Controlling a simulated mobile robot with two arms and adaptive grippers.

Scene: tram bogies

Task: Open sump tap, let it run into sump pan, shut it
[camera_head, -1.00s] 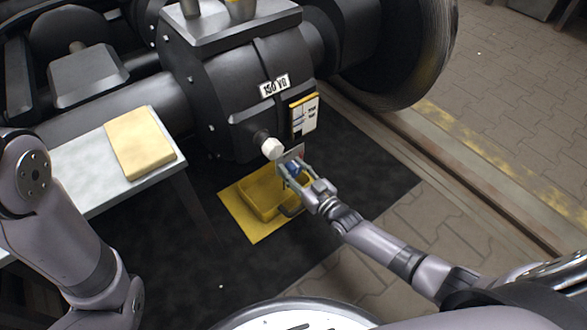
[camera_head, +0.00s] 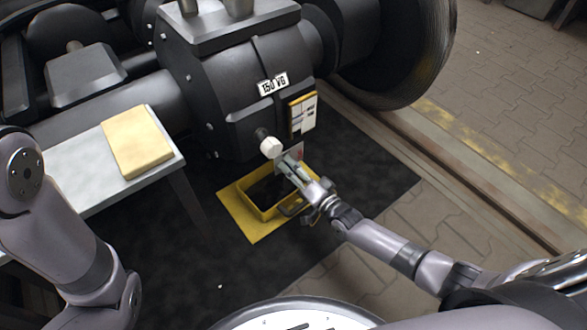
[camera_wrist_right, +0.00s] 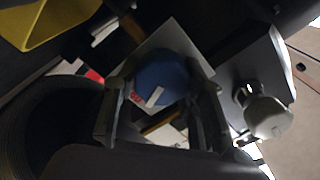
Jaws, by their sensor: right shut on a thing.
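The sump tap has a round blue handle (camera_wrist_right: 160,80) with a white mark, seen in the right wrist view in front of a pale plate. My right gripper (camera_wrist_right: 162,98) is shut on this handle, a finger on each side. In the head view the right gripper (camera_head: 287,163) is low on the black housing and hides the handle. The yellow sump pan (camera_head: 243,198) stands below on a yellow sheet, and dark liquid covers its bottom. I cannot make out a stream. My left gripper is out of view; only part of that arm shows.
A white knob (camera_head: 271,147) sticks out of the housing (camera_head: 235,100) just above my right gripper. A yellow-and-white label (camera_head: 302,115) is beside it. A grey table (camera_head: 85,180) with a tan pad (camera_head: 137,142) stands at left. A wheel (camera_head: 410,50) is behind at right.

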